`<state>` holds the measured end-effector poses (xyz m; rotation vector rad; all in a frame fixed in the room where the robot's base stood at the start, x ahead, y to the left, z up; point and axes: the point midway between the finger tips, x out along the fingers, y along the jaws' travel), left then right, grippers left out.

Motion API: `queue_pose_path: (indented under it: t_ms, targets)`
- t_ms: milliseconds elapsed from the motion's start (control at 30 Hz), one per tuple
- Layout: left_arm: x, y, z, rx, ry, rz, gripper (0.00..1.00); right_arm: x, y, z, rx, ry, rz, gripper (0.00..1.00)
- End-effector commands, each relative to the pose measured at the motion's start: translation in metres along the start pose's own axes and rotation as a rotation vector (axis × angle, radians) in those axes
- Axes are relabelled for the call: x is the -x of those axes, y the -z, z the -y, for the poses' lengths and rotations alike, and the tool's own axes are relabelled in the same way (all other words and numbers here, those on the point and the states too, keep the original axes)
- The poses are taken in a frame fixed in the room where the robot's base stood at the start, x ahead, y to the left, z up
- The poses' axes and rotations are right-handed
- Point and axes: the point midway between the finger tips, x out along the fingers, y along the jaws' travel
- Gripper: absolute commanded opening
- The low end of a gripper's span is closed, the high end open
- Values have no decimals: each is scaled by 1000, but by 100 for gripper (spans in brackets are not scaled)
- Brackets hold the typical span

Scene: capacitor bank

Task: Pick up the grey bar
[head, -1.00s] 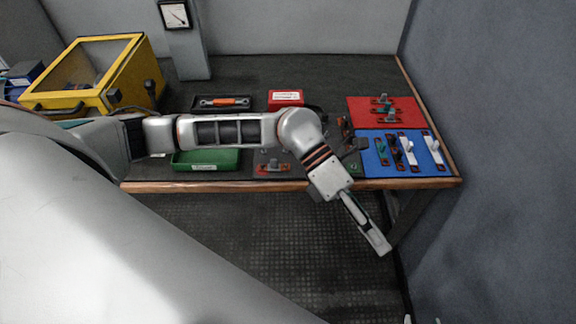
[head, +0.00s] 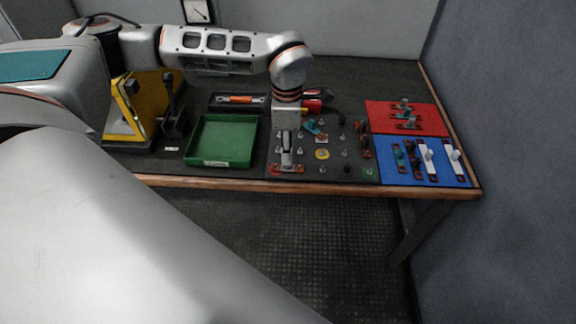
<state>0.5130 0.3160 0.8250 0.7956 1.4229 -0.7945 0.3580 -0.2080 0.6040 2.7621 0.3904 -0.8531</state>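A short red-brown bar (head: 287,168) lies at the front left of the dark stud board. In the earlier frame it shows a grey upright grip, now covered by my gripper. My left gripper (head: 286,163) points down right over this bar, its tips at the grip. I cannot tell whether they touch it or how far apart they are. On the blue mat (head: 392,178) lie pale grey-white bars (head: 428,158) with upright grips, beside darker ones. I cannot tell for sure which piece is the grey bar. My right gripper is out of view.
The stud board (head: 335,168) holds several metal posts and a yellow ring (head: 322,154). A green tray (head: 221,162) stands left of it, apparently empty. Behind are a tool tray (head: 238,102) and a red mat (head: 378,113) with bars. A yellow case (head: 150,92) stands far left.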

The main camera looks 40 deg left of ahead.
Motion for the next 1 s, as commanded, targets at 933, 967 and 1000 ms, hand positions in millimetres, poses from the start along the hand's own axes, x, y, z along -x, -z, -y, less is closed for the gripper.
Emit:
queue_pose_path:
  t_ms: [933, 967, 1000]
  targets:
    - [-48, -1, -2, -1, 0, 3, 0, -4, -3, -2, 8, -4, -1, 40]
    - [-48, -1, -2, -1, 0, 3, 0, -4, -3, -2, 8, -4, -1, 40]
    - [-48, -1, -2, -1, 0, 3, 0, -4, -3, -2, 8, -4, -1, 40]
